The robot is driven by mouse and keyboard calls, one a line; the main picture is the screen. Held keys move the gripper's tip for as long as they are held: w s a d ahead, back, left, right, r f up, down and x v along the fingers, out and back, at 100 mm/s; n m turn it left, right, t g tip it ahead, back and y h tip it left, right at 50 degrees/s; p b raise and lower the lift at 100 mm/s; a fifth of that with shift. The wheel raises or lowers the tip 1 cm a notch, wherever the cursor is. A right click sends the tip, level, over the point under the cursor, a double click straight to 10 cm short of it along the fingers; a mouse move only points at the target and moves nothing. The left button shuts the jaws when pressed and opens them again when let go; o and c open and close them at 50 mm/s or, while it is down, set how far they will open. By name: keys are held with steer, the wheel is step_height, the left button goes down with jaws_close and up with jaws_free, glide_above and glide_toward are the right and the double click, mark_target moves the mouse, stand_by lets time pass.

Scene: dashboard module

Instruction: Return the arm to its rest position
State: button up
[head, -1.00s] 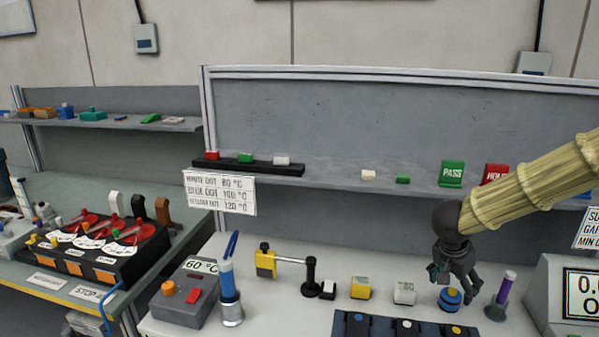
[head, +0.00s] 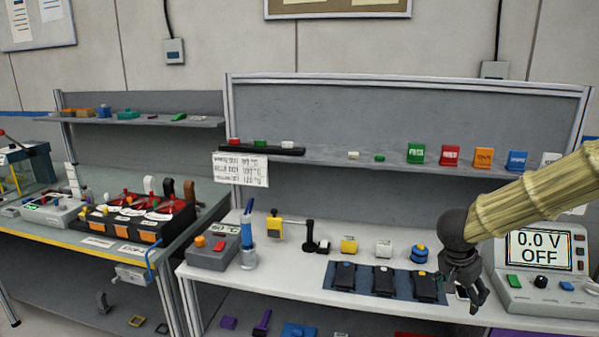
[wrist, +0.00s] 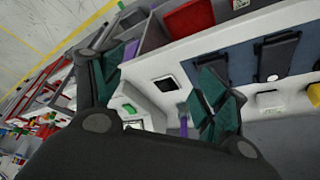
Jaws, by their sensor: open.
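My gripper (head: 470,290) hangs at the end of my arm in its straw-coloured sleeve, in front of the right part of the white bench (head: 345,297). It is open, with nothing between its fingers. It overlaps the right end of the blue mat in the head view, and I cannot tell its exact height above the bench. In the wrist view the spread green finger pads (wrist: 160,85) show, with the bench surface below and between them.
A power supply reading 0.0 V OFF (head: 540,245) stands right of my gripper. The blue mat (head: 364,279) holds three dark modules. A blue round part (head: 419,254) sits behind it. Coloured signs (head: 449,156) line the shelf. Purple and blue items lie under the bench.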

steer(key=s+a+f+n, duration=0.2)
steer(key=s+f, duration=0.2)
steer(key=f, duration=0.4)
steer(key=s+a+f+n+t, duration=0.1)
steer(key=s+a+f+n, duration=0.15)
steer(key=f, duration=0.55)
steer(key=s+a+f+n, duration=0.15)
steer(key=s+f, duration=0.25)
steer(key=f, duration=0.5)
steer(key=s+a+f+n+g+y, duration=0.1)
steer(key=s+a+f, duration=0.2)
steer(key=s, duration=0.5)
steer(key=s+a+f+n+g+y, duration=0.1)
steer(key=s+a+f+n, duration=0.1)
steer(key=s+f, duration=0.4)
steer(key=s+a+f+n+g+y, duration=0.1)
steer(key=s+a+f, duration=0.3)
steer(key=s, duration=0.8)
steer(key=shift+a+f+n+y, duration=0.3)
steer(key=shift+a+n+y, duration=0.2)
